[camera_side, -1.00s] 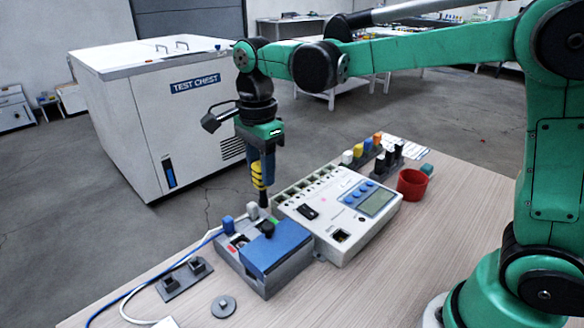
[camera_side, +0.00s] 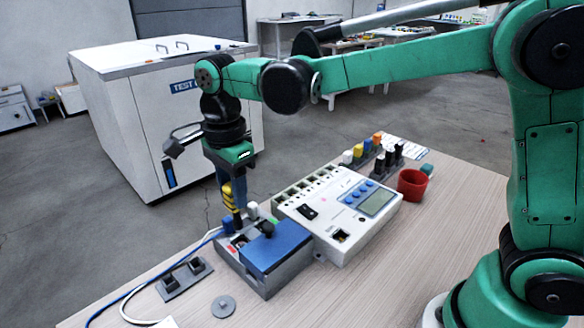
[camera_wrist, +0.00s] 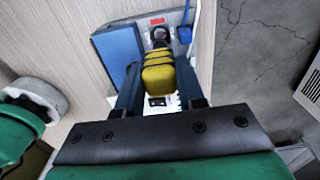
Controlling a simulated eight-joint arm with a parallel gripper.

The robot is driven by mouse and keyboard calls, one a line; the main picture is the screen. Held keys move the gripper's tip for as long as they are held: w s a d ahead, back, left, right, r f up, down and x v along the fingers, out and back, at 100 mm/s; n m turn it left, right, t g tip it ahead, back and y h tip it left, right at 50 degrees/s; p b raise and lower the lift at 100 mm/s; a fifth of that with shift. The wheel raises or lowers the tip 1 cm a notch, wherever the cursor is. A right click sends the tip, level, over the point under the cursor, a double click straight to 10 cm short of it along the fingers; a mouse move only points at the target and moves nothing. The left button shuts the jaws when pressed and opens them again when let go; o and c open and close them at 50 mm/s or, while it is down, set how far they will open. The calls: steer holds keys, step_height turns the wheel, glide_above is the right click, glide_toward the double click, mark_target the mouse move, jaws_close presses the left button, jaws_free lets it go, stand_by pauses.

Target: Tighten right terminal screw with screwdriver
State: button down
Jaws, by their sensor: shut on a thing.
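My gripper (camera_side: 229,176) is shut on the yellow and black screwdriver (camera_side: 234,196) and holds it tip down, slightly tilted in the side view. The grey terminal box (camera_side: 262,286) with a blue cover (camera_side: 275,243) lies below. The screwdriver's tip is over the box's open left part, beside the cover; I cannot tell whether it touches a screw. The terminal screws are too small or hidden to make out. In the wrist view the screwdriver (camera_wrist: 158,72) stands between both fingers, and the blue cover (camera_wrist: 118,47) is to its left.
Blue and white cables run to the box's left side. A white meter unit (camera_side: 345,205) adjoins it at right. A black stand (camera_side: 186,277) and a grey disc (camera_side: 223,306) lie in front. A red cup (camera_side: 412,184) and a rack of coloured pieces (camera_side: 365,158) are farther right.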

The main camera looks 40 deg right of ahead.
mark_target(236, 211)
steer(key=shift+f, duration=1.3)
steer(key=shift+f, duration=0.95)
stand_by(1.8)
steer(key=m, duration=1.2)
steer(key=shift+c, duration=1.1)
jaws_free()
